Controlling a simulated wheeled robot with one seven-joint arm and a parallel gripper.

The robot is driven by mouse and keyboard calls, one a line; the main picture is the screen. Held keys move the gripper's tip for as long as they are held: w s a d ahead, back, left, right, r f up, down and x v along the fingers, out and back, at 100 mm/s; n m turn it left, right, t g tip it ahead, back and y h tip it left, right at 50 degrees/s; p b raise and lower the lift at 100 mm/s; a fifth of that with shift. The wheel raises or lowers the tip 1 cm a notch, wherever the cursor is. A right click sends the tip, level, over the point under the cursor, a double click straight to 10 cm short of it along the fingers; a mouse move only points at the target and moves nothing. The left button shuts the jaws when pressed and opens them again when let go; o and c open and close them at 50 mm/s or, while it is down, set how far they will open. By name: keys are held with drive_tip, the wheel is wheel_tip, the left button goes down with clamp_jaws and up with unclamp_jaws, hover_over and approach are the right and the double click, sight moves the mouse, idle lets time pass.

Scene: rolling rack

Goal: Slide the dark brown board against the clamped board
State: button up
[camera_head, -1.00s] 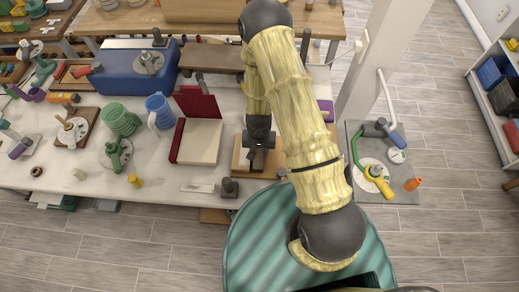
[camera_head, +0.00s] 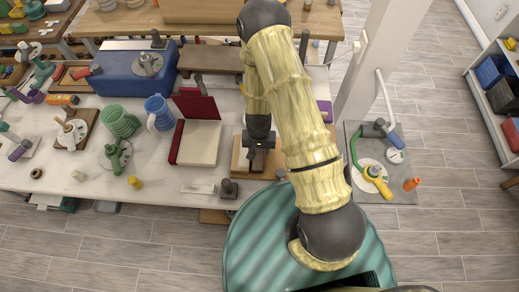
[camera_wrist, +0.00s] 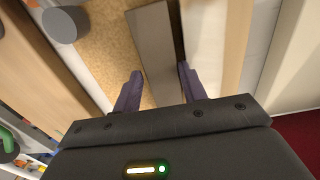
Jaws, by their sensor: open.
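The dark brown board (camera_wrist: 152,42) lies as a narrow strip on a cork-coloured surface in the wrist view. My gripper (camera_wrist: 158,84) is open, with one finger on each side of the dark board. The right finger is by the gap; contact with the board cannot be told. In the head view my gripper (camera_head: 252,160) points down over the boards near the table's front edge, and my arm hides part of them. The tan board also shows there (camera_head: 239,163).
A red and cream book-like object (camera_head: 197,142) lies to the left. A grey cylinder (camera_wrist: 64,24) stands near the cork surface. A blue case (camera_head: 125,72) is at the back.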

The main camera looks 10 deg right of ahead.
wheel_tip(320, 180, up, 7)
drive_tip(key=p, duration=0.4)
drive_tip(key=shift+a+r, duration=0.15)
drive_tip(key=shift+r, duration=0.05)
idle(0.4)
drive_tip(key=shift+w+r, duration=0.1)
drive_tip(key=shift+r, duration=0.2)
wheel_tip(320, 180, up, 8)
drive_tip(key=r, duration=0.1)
hover_over(259, 152)
drive_tip(key=s+d+r+n+t+b, duration=0.1)
drive_tip(key=s+r, duration=0.1)
drive_tip(key=r, duration=0.3)
drive_tip(key=s+d+r+n+b, duration=0.1)
drive_tip(key=s+d+r, duration=0.1)
drive_tip(key=r, duration=0.4)
drive_tip(key=s+d+r+n+t, duration=0.1)
drive_tip(key=s+d+r, duration=0.1)
drive_tip(key=s+r, duration=0.2)
drive_tip(key=shift+r+t+b, duration=0.3)
drive_tip(key=shift+r+b, duration=0.1)
drive_tip(key=shift+r, duration=0.55)
